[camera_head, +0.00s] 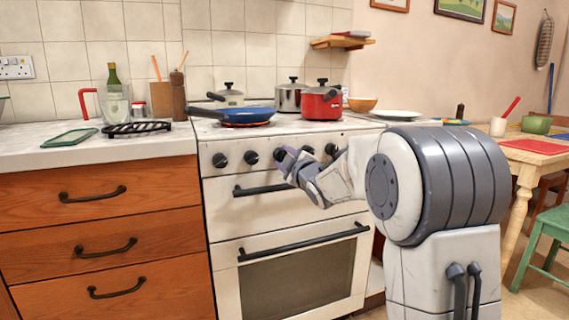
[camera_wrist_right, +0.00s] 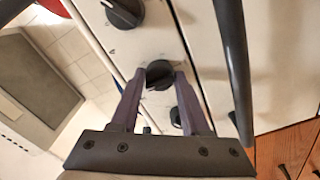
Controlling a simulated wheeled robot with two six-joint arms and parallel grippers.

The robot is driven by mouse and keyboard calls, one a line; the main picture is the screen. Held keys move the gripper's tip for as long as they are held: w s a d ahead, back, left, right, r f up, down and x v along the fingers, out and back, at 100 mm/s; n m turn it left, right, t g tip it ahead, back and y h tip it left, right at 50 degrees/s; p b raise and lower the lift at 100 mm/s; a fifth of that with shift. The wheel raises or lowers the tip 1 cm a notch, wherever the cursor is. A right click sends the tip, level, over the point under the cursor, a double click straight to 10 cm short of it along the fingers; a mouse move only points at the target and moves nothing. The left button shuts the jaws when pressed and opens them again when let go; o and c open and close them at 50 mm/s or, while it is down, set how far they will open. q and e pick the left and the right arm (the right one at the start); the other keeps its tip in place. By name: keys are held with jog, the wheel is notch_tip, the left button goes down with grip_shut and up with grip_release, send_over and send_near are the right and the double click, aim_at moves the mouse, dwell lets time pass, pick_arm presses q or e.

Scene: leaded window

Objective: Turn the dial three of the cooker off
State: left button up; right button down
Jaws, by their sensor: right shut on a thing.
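The white cooker (camera_head: 226,213) has a row of black dials on its front panel. My right gripper is at the third dial, mostly hidden behind the fingers in the head view. In the wrist view, dial three (camera_wrist_right: 159,75) sits between the two fingertips (camera_wrist_right: 159,82), which are shut on it. Its pointer angle is unclear. My left gripper is out of view.
A blue frying pan (camera_head: 244,115) sits over a glowing red ring on the hob. A red pot (camera_head: 321,103) and other pots stand near it. The oven handle bars (camera_head: 304,242) stick out below the dials. Wooden drawers (camera_head: 100,235) stand left.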

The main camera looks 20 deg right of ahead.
jog(key=shift+a, duration=0.1)
dwell(0.4)
jog(key=shift+c, duration=1.9)
grip_release()
jog(key=s+p, duration=0.1)
jog(key=s, duration=0.9)
jog(key=shift+s+d+p, duration=0.2)
jog(key=shift+s+p, duration=0.05)
jog(key=shift+p, duration=0.15)
